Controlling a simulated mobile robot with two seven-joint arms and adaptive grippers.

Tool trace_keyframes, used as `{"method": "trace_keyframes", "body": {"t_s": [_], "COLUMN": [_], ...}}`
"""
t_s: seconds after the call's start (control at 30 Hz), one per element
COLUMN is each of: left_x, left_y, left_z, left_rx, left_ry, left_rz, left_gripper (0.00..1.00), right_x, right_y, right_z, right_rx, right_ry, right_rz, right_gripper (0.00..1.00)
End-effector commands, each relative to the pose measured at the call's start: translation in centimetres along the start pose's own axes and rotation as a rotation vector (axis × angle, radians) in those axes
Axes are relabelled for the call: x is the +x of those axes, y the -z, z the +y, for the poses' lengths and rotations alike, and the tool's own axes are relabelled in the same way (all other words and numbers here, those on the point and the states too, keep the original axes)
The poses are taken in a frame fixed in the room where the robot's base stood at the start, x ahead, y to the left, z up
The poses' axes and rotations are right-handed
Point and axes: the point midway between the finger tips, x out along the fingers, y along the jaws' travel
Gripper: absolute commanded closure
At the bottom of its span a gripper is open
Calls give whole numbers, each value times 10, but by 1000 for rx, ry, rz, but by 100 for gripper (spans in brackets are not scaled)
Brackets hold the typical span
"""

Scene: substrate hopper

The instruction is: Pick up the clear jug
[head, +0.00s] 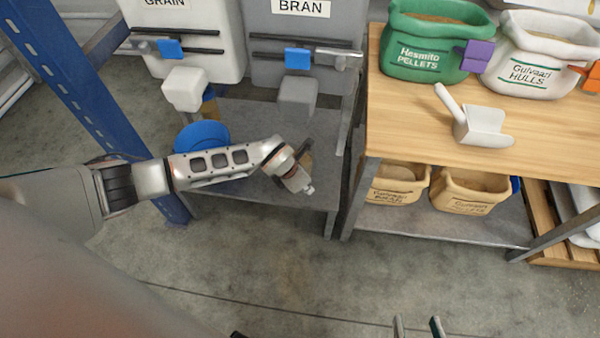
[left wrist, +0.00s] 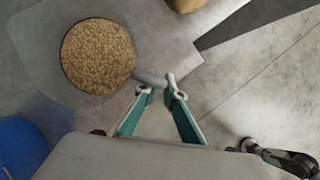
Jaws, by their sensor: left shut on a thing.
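The clear jug shows in the left wrist view as a round vessel filled with tan pellets, with a grey handle (left wrist: 148,77) toward my fingers. My left gripper (left wrist: 165,90) is shut on that handle. In the head view my left gripper (head: 303,150) is over the metal shelf below the BRAN hopper; it mostly hides the jug there, with only a brownish bit showing beside it. Whether the jug touches the shelf cannot be told. My right gripper (head: 418,325) shows two separated fingertips at the bottom edge, open and empty.
The GRAIN hopper (head: 190,40) and BRAN hopper (head: 305,40) stand above the metal shelf (head: 240,115). A blue round thing (head: 205,135) is left of my gripper. A wooden table (head: 410,115) with sacks and a white scoop (head: 480,125) stands right. The front floor is clear.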

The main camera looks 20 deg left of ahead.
Motion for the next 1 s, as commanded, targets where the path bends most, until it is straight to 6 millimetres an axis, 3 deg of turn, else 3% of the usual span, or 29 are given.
{"method": "trace_keyframes", "body": {"t_s": [0.27,0.53,1.0], "left_x": [-6,-41,-84], "left_y": [-3,-22,92], "left_z": [0,3,3], "left_rx": [1,4,3], "left_ry": [-1,-7,-6], "left_rz": [-1,-12,-4], "left_gripper": [100,100,100], "right_x": [-3,-6,-18], "right_y": [-2,5,-26], "right_z": [1,13,40], "right_rx": [-10,-58,-139], "right_ry": [0,-19,-61], "right_rz": [-7,-11,-107], "right_gripper": [60,60,60]}}
